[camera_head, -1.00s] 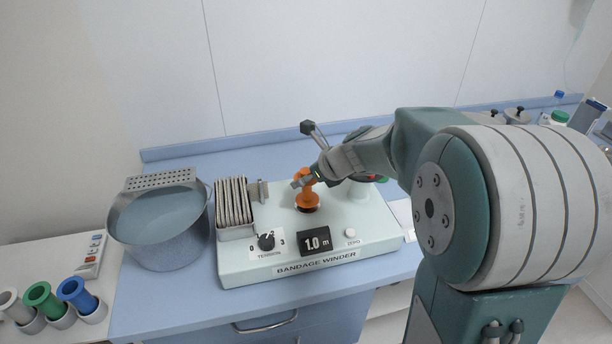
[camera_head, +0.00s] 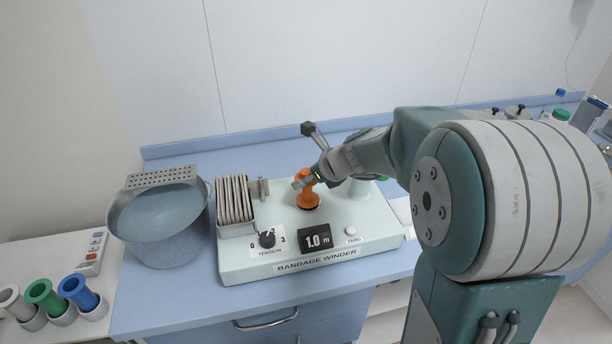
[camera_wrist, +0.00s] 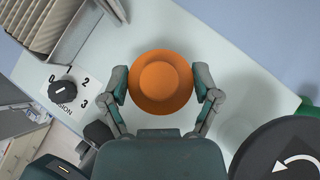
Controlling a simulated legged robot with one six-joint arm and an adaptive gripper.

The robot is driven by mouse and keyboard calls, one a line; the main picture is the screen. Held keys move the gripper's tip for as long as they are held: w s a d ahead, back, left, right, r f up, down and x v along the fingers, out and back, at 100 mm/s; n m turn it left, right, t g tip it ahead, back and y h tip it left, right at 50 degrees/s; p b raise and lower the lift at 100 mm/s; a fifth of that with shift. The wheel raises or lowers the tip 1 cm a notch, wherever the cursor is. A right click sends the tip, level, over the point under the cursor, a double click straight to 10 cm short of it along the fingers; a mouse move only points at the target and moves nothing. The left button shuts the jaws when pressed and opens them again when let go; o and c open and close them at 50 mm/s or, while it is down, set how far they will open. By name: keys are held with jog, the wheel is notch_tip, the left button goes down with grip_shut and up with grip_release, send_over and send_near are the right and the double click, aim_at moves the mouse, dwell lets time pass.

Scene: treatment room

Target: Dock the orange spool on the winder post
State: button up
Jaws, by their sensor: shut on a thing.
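The orange spool (camera_head: 308,196) stands upright on the bandage winder (camera_head: 235,262), over a dark round spot on its top plate. It also shows in the wrist view (camera_wrist: 160,82), seen from above as a round orange disc. My gripper (camera_head: 306,181) is shut on the spool near its upper part, and in the wrist view its two fingers touch the disc's left and right sides. The spool hides the winder post, so I cannot tell whether it is fully seated.
A metal basin (camera_head: 160,222) with water stands left of the winder. Green (camera_head: 45,296) and blue (camera_head: 80,292) spools stand in holders at lower left. A rack of grey plates (camera_head: 234,205) and a tension knob (camera_head: 267,239) are on the winder. Blue counter lies free behind it.

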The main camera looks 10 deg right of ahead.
jog(key=shift+r, duration=0.8)
jog(key=shift+f, duration=0.95)
dwell(0.8)
jog(key=o, duration=1)
jog(key=v, duration=1.1)
dwell(0.5)
